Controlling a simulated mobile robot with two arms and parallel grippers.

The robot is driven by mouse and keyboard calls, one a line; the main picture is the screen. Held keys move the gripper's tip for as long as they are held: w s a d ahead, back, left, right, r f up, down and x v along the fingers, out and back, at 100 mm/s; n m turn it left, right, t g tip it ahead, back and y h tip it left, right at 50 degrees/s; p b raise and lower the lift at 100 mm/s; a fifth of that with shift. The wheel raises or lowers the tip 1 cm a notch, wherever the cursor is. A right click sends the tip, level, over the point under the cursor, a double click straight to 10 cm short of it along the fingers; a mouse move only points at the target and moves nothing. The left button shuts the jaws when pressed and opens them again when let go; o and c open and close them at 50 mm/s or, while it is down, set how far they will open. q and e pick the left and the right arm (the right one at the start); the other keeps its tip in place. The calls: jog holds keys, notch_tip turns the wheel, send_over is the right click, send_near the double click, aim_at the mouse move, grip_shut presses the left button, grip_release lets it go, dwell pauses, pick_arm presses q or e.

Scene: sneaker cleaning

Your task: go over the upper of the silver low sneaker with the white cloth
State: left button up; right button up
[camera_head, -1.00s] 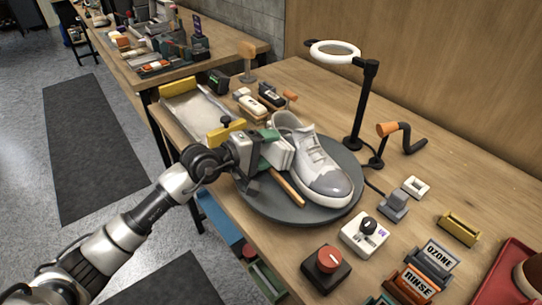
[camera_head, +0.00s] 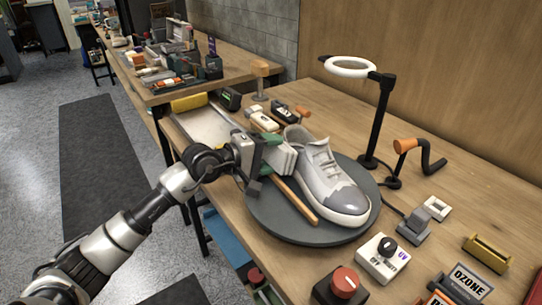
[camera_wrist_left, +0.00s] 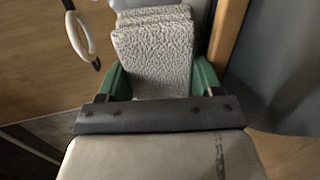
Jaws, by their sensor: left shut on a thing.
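The silver low sneaker (camera_head: 328,185) stands on a dark round turntable (camera_head: 280,228), its grey toe pointing to the lower right. My left gripper (camera_head: 271,155) is at the sneaker's left side, near the heel. It is shut on the folded white cloth (camera_head: 284,158). The left wrist view shows the textured cloth (camera_wrist_left: 152,55) in layers between the green fingers of the left gripper (camera_wrist_left: 160,82). The cloth is at or very near the sneaker's side; I cannot tell whether it touches. The right gripper is not in view.
A wooden-handled tool (camera_head: 296,202) lies on the turntable beside the sneaker. A ring lamp (camera_head: 351,67) and an orange-handled crank (camera_head: 405,146) stand behind it. A UV switch box (camera_head: 383,258) and a red-knobbed box (camera_head: 342,287) are in front. A shallow tray (camera_head: 206,127) lies at the back left.

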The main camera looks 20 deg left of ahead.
aim_at(280, 163)
pick_arm(q)
jog(key=shift+s+d, duration=0.2)
jog(key=shift+d, duration=0.05)
jog(key=shift+s+d+r+p, duration=0.1)
jog(key=shift+s+d+p, duration=0.15)
jog(key=shift+p, duration=0.2)
jog(key=shift+s+d+p, duration=0.4)
jog(key=shift+s+d, duration=0.1)
jog(key=shift+d, duration=0.15)
jog(key=shift+s+d, duration=0.3)
jog(key=shift+d, duration=0.05)
jog(key=shift+s+d, duration=0.15)
jog(key=shift+s+d+p, duration=0.5)
jog(key=shift+s+p, duration=0.05)
jog(key=shift+p, duration=0.15)
jog(key=shift+s+d+p, duration=0.65)
jog(key=shift+s+d, duration=1.45)
jog(key=shift+d, duration=0.1)
jog(key=shift+w+f, duration=0.15)
jog(key=shift+f, duration=0.05)
jog(key=w+a+b, duration=0.2)
jog(key=shift+f+b, duration=0.15)
jog(key=shift+b, duration=0.2)
jog(key=shift+w+a+b, duration=0.4)
jog(key=shift+w+a, duration=0.05)
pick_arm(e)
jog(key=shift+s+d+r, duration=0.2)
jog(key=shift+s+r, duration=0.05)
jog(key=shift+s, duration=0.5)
